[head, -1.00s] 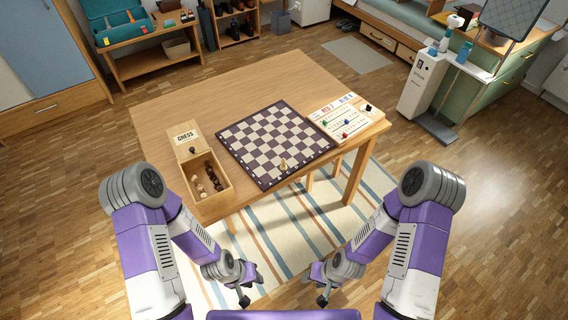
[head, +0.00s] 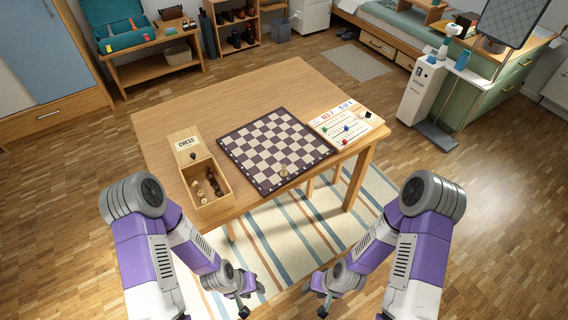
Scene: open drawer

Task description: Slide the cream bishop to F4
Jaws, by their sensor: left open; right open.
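The cream bishop (head: 284,173) stands upright near the front edge of the chessboard (head: 322,152), the only piece I see on the board. The purple and cream board lies on the wooden table, with letters along its front edge. My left gripper (head: 252,298) is open and empty, low in front of the table. My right gripper (head: 316,297) is open and empty, also low in front of the table, to the right of the left one. Both are apart from the board and the bishop.
A wooden chess box (head: 216,207) with several dark and cream pieces is left of the board, its lid marked CHESS. A score board (head: 350,122) with small colored pieces lies at the right. The table (head: 205,110) is clear behind the board. A striped rug (head: 300,225) lies below.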

